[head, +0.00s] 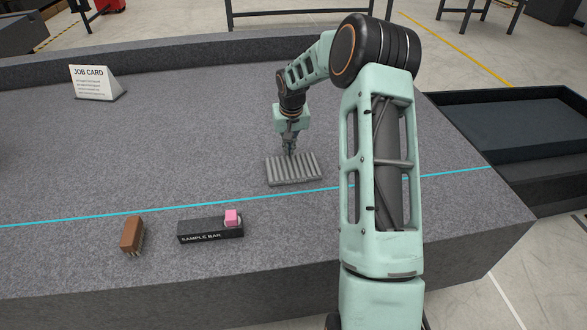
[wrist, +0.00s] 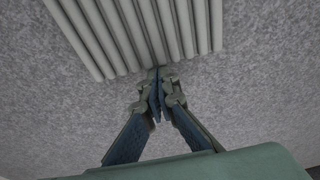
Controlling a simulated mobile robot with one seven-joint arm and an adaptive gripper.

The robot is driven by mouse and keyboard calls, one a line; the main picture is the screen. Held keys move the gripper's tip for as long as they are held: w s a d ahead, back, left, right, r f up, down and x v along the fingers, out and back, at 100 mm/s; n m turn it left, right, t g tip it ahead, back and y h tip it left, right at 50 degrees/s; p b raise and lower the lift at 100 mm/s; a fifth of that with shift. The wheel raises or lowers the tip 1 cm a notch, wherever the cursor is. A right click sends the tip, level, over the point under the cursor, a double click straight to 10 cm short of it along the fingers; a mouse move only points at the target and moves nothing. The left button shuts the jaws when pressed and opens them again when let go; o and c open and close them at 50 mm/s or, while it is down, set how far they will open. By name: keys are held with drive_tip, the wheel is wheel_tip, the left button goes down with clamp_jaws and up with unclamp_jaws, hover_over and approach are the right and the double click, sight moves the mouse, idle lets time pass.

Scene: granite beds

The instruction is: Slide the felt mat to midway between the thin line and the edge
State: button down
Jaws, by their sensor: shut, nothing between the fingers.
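The felt mat (head: 293,170) is a grey, ribbed rectangle lying flat on the granite bed, just beyond the thin cyan line (head: 100,215). The bed's front edge (head: 200,284) runs nearer to me, on the other side of the line. My gripper (head: 291,154) is shut and empty, pointing down at the mat's far side. In the wrist view, the closed fingertips (wrist: 158,73) are right at the edge of the ribbed mat (wrist: 135,30); I cannot tell whether they touch it.
A job card (head: 95,82) stands at the back left. Bare granite lies between the mat and front edge.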

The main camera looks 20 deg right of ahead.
drive_tip(key=shift+s+a+b, duration=0.1)
drive_tip(key=shift+s+a, duration=0.4)
drive_tip(key=shift+s, duration=2.45)
drive_tip(key=shift+s+a+b, duration=0.15)
drive_tip(key=shift+s+a, duration=0.4)
drive_tip(key=shift+s, duration=2.45)
drive_tip(key=shift+s+a+b, duration=0.1)
drive_tip(key=shift+s+a, duration=0.4)
drive_tip(key=shift+s, duration=2.45)
drive_tip(key=shift+s, duration=0.1)
drive_tip(key=shift+s+a, duration=0.1)
drive_tip(key=shift+s, duration=0.4)
drive_tip(key=shift+w, duration=0.35)
drive_tip(key=shift+r+p, duration=2.3)
drive_tip(key=shift+r, duration=0.2)
